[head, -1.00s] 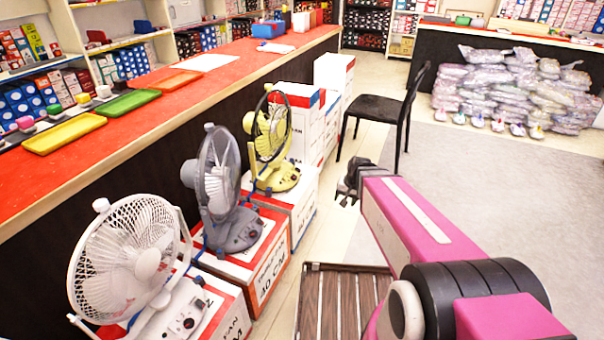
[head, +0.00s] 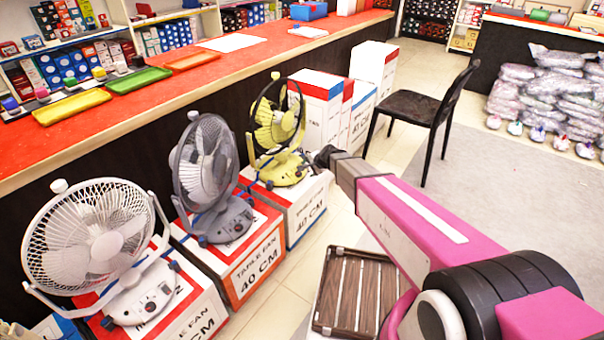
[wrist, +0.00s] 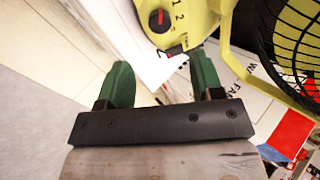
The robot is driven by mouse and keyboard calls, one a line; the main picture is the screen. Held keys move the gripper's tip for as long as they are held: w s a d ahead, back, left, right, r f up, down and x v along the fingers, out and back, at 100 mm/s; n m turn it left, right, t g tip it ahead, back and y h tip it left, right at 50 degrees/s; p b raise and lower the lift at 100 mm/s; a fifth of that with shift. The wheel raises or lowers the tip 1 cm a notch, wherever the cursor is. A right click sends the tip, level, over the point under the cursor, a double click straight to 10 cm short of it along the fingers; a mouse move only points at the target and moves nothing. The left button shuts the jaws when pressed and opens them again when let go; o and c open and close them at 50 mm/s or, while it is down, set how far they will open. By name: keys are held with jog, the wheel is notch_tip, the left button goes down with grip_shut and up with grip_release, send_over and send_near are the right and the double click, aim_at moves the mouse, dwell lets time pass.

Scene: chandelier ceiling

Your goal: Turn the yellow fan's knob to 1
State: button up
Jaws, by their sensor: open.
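The yellow fan (head: 280,135) stands on a white and red box in the head view, behind the grey fan. In the wrist view its yellow base (wrist: 200,16) is at the top, with a dark round knob (wrist: 158,20) bearing a red mark. The printed numbers 1, 2 and 3 sit to the right of the knob. My gripper (wrist: 163,76) is open and empty, its two green fingers pointing toward the base, with the knob just beyond and between the fingertips. In the head view my gripper (head: 326,156) is beside the fan's base at its right; its fingers are hard to make out there.
A grey fan (head: 207,170) and a white fan (head: 95,240) stand on boxes nearer me. A black chair (head: 425,108) is behind my arm. A slatted wooden stand (head: 350,290) is on the floor. The red counter (head: 200,70) runs along the left.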

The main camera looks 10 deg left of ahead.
aim_at(299, 173)
jog(key=x, duration=0.9)
jog(key=shift+w+a+f, duration=0.1)
jog(key=shift+a+f, duration=0.1)
jog(key=shift+f, duration=0.05)
jog(key=c, duration=0.9)
